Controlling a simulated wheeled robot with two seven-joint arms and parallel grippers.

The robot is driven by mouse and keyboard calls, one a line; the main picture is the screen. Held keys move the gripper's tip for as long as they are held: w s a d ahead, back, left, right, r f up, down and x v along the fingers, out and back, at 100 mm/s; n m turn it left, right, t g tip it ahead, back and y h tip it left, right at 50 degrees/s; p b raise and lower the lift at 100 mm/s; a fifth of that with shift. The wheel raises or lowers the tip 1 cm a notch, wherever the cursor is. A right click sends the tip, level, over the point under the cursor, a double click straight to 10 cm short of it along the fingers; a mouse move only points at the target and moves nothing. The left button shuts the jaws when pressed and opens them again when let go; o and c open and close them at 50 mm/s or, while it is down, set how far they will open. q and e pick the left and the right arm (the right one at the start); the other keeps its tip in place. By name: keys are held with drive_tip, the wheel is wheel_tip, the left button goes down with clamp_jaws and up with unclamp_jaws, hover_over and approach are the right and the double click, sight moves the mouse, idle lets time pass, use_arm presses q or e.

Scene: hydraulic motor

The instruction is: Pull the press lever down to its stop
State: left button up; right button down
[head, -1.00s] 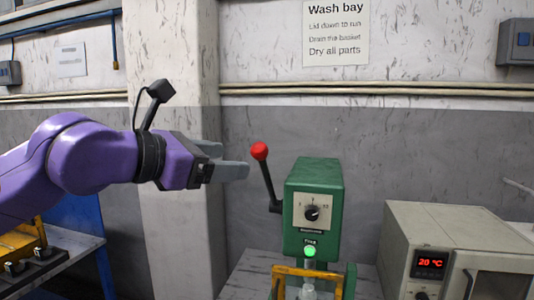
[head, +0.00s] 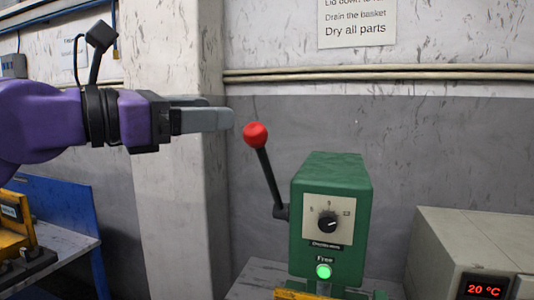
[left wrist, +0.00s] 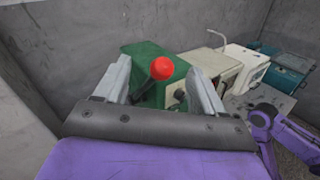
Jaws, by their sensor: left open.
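The green press (head: 331,215) stands on the bench with a dial on its front and a lit green lamp labelled "Free". Its black lever (head: 268,180) rises from the press's left side, tilted up and left, ending in a red ball knob (head: 256,135). My left gripper (head: 232,119) is open and empty, just left of the knob at about its height, apart from it in the head view. In the left wrist view the red knob (left wrist: 161,68) shows between the two open fingers (left wrist: 160,85), beyond them or level with them; I cannot tell which. My right gripper is not identifiable.
A beige box with a red "20 °C" display (head: 484,289) stands right of the press. A pale pillar (head: 180,190) is behind my left gripper. A blue-backed bench (head: 58,215) with yellow fixtures is at the left. The space above the press is clear.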

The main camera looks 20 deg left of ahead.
use_arm(q)
drive_tip(key=b, duration=0.3)
approach(264, 137)
drive_tip(key=w+a, duration=0.1)
drive_tip(key=w, duration=0.1)
drive_tip(key=p+x, duration=0.3)
drive_tip(key=x, duration=0.7)
drive_tip(key=shift+a, duration=0.1)
drive_tip(key=shift+w+d, duration=0.2)
drive_tip(key=shift+w, duration=0.15)
use_arm(e)
drive_tip(key=shift+f, duration=0.5)
use_arm(q)
drive_tip(key=shift+s, duration=0.1)
clamp_jaws()
drive_tip(key=shift+f, duration=0.15)
use_arm(e)
drive_tip(key=shift+f, duration=0.15)
